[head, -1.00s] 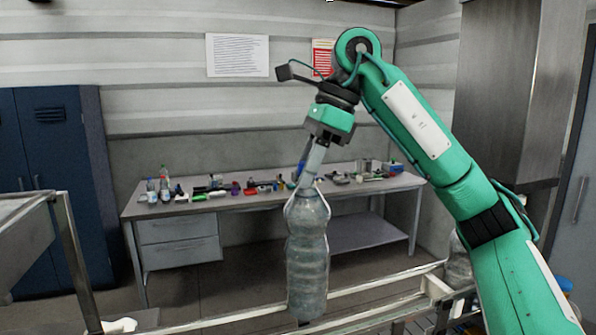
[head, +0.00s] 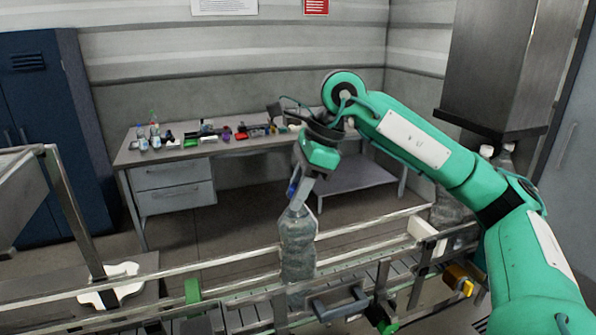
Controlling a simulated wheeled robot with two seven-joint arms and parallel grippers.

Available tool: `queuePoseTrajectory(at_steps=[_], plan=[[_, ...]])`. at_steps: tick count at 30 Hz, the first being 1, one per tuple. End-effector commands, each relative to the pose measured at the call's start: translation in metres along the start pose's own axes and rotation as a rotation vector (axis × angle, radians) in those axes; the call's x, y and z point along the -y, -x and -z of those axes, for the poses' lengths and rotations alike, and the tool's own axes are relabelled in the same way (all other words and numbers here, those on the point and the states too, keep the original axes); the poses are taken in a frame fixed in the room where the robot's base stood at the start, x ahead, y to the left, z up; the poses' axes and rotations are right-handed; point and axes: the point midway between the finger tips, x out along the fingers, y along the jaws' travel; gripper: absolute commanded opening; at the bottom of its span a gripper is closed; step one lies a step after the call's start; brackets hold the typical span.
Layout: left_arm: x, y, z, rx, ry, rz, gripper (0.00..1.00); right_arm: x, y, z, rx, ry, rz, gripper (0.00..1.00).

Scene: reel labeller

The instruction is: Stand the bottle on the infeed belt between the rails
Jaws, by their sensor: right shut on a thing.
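The clear plastic bottle (head: 298,245) is upright in the middle of the head view. My right gripper (head: 299,197) is shut on the bottle's top from above. The bottle's lower part shows between the far rail (head: 220,262) and the near rail (head: 235,295) of the infeed belt (head: 345,270). Its base is partly hidden by the near rail and brackets, so I cannot tell whether it touches the belt. My left gripper is out of view.
More clear bottles (head: 450,208) stand at the right, under a dark metal housing (head: 490,70). A grey handle-like bracket (head: 338,303) and green clamps (head: 380,316) sit on the near side. A workbench (head: 200,155) with small items stands behind.

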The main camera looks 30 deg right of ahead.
Motion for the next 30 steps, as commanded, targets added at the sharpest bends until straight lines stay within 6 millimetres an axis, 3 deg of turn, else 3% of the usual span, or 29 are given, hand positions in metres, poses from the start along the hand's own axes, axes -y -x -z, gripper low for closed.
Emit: queuePoseTrajectory(at_steps=[9, 22, 23, 24, 26, 30], plan=[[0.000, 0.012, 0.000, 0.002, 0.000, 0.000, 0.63, 0.000, -0.029, 0.013, 0.002, -0.001, 0.001, 0.00], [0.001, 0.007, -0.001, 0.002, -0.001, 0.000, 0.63, 0.000, -0.036, 0.015, 0.003, 0.001, 0.002, 0.00], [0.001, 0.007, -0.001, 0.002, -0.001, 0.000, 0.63, 0.000, -0.037, 0.016, 0.000, 0.000, -0.001, 0.30], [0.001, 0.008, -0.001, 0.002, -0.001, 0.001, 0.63, 0.000, -0.036, 0.015, 0.000, 0.000, -0.001, 0.37], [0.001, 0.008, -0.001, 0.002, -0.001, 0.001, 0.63, 0.000, -0.036, 0.015, 0.000, 0.000, -0.001, 0.49], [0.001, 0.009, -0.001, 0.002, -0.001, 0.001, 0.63, 0.000, -0.036, 0.015, 0.000, 0.000, -0.001, 0.49]])
